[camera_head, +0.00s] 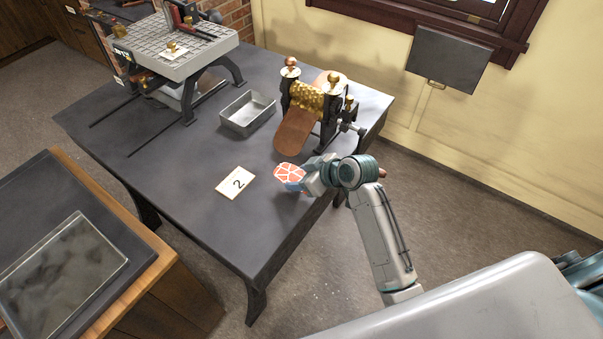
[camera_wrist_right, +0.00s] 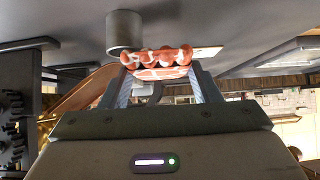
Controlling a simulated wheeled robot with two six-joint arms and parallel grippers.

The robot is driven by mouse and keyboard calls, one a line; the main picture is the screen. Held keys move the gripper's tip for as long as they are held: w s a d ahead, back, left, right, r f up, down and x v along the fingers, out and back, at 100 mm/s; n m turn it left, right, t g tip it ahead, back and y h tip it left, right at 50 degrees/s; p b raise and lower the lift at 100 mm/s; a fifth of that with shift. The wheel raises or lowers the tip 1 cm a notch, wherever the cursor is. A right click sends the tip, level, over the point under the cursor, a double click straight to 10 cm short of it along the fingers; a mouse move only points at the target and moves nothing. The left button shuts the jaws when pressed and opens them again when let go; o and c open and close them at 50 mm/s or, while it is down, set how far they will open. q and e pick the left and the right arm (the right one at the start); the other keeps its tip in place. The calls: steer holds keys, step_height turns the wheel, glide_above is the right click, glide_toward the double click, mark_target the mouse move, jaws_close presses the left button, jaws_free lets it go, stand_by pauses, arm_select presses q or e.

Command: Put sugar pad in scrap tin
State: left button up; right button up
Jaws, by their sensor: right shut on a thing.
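The sugar pad (camera_head: 289,173) is red with white lines and a lobed edge. It is in my right gripper (camera_head: 301,183), over the front right part of the dark table. In the right wrist view the pad (camera_wrist_right: 157,62) sits between the two fingertips (camera_wrist_right: 158,80), which are shut on it. The scrap tin appears to be the open grey metal tin (camera_head: 247,112) on the table, behind and left of the pad. Its visible inside looks empty. My left gripper is not in view.
A roller machine (camera_head: 308,98) with a brass roller and copper chute stands behind my right gripper. A card marked 2 (camera_head: 236,182) lies left of the pad. A grey slatted bench device (camera_head: 175,48) stands at the back left. The table's front left is clear.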

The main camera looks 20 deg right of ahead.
steer(key=shift+f, duration=0.65)
steer(key=o, duration=1.1)
steer(key=shift+r, duration=0.1)
steer(key=shift+r, duration=0.2)
steer(key=shift+b+v, duration=0.95)
steer(key=shift+v, duration=5.25)
steer(key=shift+w+a+r, duration=0.1)
steer(key=shift+r, duration=0.1)
